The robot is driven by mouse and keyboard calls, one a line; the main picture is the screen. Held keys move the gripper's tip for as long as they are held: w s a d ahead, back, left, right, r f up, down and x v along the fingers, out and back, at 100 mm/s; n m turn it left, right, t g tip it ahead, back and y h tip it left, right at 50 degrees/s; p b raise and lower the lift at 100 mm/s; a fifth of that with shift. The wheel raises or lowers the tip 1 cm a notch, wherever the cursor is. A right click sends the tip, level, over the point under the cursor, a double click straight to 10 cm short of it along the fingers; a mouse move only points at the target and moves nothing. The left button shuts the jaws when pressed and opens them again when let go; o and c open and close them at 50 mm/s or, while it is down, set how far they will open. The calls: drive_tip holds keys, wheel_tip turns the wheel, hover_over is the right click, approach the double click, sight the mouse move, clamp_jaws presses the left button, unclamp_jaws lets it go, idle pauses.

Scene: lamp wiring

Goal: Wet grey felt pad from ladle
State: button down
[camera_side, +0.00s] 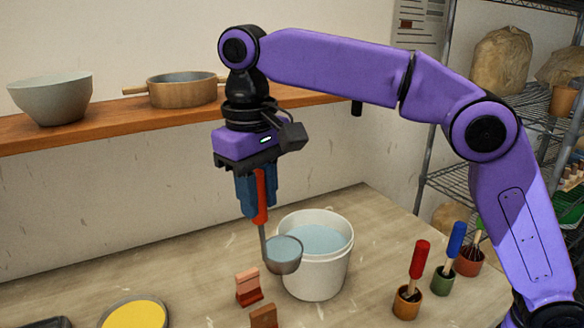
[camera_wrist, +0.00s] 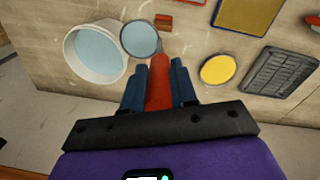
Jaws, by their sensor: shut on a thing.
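My gripper (camera_side: 258,208) is shut on the red handle of the ladle (camera_side: 284,262), which hangs down below the fingers. The ladle's grey bowl holds light blue liquid and shows in front of the white bucket's rim in the side view. In the wrist view the handle stands between the blue fingers (camera_wrist: 157,70), and the bowl (camera_wrist: 141,39) appears beside the bucket. The white bucket (camera_side: 315,275) holds light blue liquid. A dark grey, ribbed rectangular piece (camera_wrist: 281,73) lies at the right in the wrist view; I cannot tell whether it is the felt pad.
A round yellow pad in a grey dish (camera_side: 136,316) lies left of the bucket. Small reddish blocks (camera_side: 248,287) stand before the bucket. Pots with red-, blue- and green-handled tools (camera_side: 408,302) stand right. A wooden shelf (camera_side: 50,135) with a bowl and pan runs behind.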

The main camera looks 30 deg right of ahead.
drive_tip(key=shift+s+a+n, duration=0.9)
drive_tip(key=shift+s+a, duration=5.05)
drive_tip(key=shift+s, duration=0.35)
wheel_tip(320, 180, down, 14)
drive_tip(key=shift+d+r+y, duration=0.85)
drive_tip(key=shift+d+y, duration=2.05)
drive_tip(key=shift+d, duration=0.5)
drive_tip(key=a+f+h, duration=0.1)
drive_tip(key=a+h, duration=0.4)
drive_tip(key=a, duration=0.1)
drive_tip(key=shift+a+f+h, duration=0.15)
drive_tip(key=shift+a+h, duration=0.2)
drive_tip(key=shift+h, duration=0.05)
drive_tip(key=shift+r, duration=1.5)
